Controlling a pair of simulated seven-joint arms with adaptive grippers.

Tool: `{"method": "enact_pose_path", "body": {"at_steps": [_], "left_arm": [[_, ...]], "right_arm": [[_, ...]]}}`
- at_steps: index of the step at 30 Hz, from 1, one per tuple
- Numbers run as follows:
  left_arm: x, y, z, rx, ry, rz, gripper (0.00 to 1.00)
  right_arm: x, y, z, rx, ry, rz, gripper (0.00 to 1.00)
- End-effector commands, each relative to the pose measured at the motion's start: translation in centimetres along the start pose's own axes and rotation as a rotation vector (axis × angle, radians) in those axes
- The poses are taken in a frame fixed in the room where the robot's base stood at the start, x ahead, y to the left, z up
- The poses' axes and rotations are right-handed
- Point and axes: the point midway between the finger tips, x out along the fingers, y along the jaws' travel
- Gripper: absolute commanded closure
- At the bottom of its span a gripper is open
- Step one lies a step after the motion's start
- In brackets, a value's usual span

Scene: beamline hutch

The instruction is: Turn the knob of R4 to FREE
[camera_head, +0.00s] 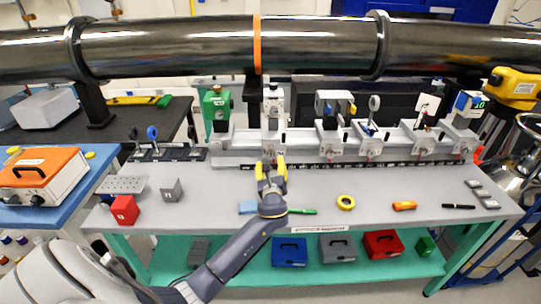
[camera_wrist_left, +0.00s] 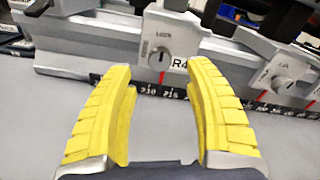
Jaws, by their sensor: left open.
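The R4 knob (camera_wrist_left: 160,58) is a small grey round knob on the front of a silver carrier (camera_wrist_left: 178,28) on the rail. LOCK is printed above it, and the R4 label sits at its lower right, partly hidden by a finger. Which way the knob points is too small to tell. My left gripper (camera_wrist_left: 162,85) is open, its yellow fingers spread below and either side of the knob, with nothing between them. In the head view my left gripper (camera_head: 271,172) is in front of the R4 carrier (camera_head: 273,105) and hides its knob. My right gripper is out of view.
Other carriers stand along the rail (camera_head: 240,160) to the right, the nearest (camera_head: 330,140) close by. A black scale strip runs along the rail's front. A large pipe (camera_head: 200,45) crosses above.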

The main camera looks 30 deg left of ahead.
Motion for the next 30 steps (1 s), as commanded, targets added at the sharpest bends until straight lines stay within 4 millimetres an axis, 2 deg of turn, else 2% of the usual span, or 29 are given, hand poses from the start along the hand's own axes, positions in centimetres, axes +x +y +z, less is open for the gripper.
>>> {"method": "enact_pose_path", "body": {"at_steps": [1,6,12,19,30], "left_arm": [[1.0,0.0,0.1,0.002,-0.002,0.001,0.47],[3.6,0.0,0.0,0.002,0.000,0.001,0.47],[5.8,0.0,0.0,0.001,-0.001,0.001,0.47],[6.9,0.1,0.0,0.001,0.000,0.001,0.47],[7.1,0.1,0.0,0.000,0.000,0.001,0.47]], "right_arm": [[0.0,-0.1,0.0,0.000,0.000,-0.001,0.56],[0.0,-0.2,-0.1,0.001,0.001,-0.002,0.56],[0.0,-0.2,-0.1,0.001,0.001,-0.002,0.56],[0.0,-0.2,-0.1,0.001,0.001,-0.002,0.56],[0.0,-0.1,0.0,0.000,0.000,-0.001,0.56]]}}
